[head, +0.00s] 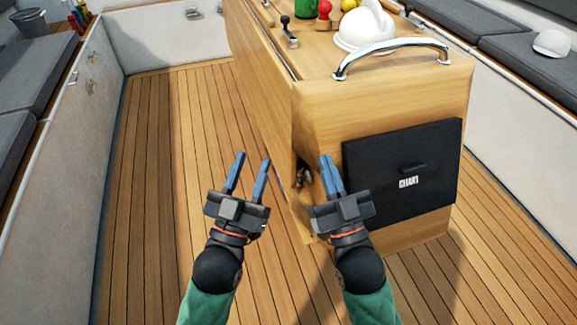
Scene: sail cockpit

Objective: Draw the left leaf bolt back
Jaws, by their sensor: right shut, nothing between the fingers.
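The wooden cockpit table (385,100) stands right of centre with its left leaf (262,95) hanging down. A small chrome fitting with a black knob (290,32) sits on the top near the left edge; it looks like the left leaf bolt, but I cannot tell for sure. A similar fitting (412,12) is at the far right of the top. My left gripper (252,158) is open and empty over the floor, left of the table end. My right gripper (326,158) is shut and empty, before the end panel, beside a small dark metal piece (302,176) that is partly shadowed.
A chrome handrail (390,50) arches over the table's near end. A white helmet-like object (366,28), a red knobbed piece (324,10) and a green can (304,7) stand behind it. A black chart box (403,180) is on the end panel. The floor left is clear.

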